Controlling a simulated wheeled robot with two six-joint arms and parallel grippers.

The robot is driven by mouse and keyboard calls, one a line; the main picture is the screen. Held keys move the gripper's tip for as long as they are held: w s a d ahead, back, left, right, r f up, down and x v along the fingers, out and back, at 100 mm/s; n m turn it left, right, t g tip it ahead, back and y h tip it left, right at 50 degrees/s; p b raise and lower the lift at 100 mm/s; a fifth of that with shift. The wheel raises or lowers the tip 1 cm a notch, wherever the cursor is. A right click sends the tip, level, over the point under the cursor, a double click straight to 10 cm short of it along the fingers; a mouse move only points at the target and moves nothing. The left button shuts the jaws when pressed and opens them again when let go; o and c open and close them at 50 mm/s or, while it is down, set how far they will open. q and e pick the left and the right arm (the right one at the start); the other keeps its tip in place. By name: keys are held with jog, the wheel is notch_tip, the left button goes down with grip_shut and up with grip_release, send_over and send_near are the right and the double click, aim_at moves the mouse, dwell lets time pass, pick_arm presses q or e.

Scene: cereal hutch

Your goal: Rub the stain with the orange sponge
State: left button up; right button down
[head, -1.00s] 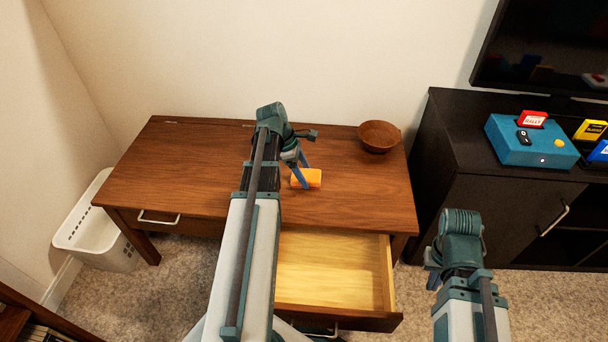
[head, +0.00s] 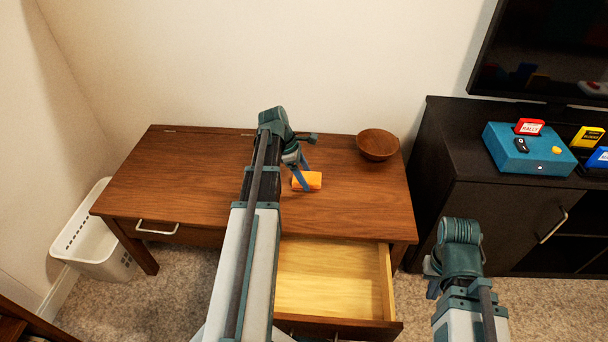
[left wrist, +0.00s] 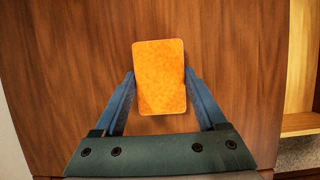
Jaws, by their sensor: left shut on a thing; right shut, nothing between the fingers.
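The orange sponge (head: 308,181) is on or just above the wooden desk top, right of the middle of the desk in the head view. My left gripper (head: 303,180) is shut on it. In the left wrist view the sponge (left wrist: 160,78) sits between the two blue fingers (left wrist: 159,82), with its broad face toward the camera. No stain shows; my arm and the sponge cover part of the desk top. My right gripper (head: 432,287) is low at the right, in front of the dark cabinet, away from the desk, with its fingers partly hidden.
A wooden bowl (head: 378,145) stands at the desk's back right. The desk's right drawer (head: 335,280) is open and empty where visible. A white basket (head: 97,245) stands left of the desk. A black cabinet (head: 500,215) at right carries a blue console (head: 528,150) and game cartridges. The desk's left top is clear.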

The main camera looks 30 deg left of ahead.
aim_at(304, 192)
pick_arm(q)
jog(key=shift+s+d, duration=0.4)
jog(key=shift+s, duration=0.3)
jog(key=shift+s+d, duration=0.35)
jog(key=shift+s, duration=0.35)
jog(key=shift+s, duration=0.1)
jog(key=shift+s+d+r, duration=0.1)
jog(key=shift+s+d, duration=0.25)
jog(key=shift+s, duration=0.35)
jog(key=shift+s+d, duration=0.35)
jog(key=shift+s, duration=0.3)
jog(key=shift+s+d, duration=0.4)
jog(key=shift+s, duration=0.35)
jog(key=shift+s+d, duration=0.35)
jog(key=shift+s, duration=0.4)
jog(key=shift+w, duration=0.1)
jog(key=shift+w+a, duration=0.45)
jog(key=shift+w, duration=0.3)
jog(key=shift+w+a, duration=0.4)
jog(key=shift+w, duration=0.35)
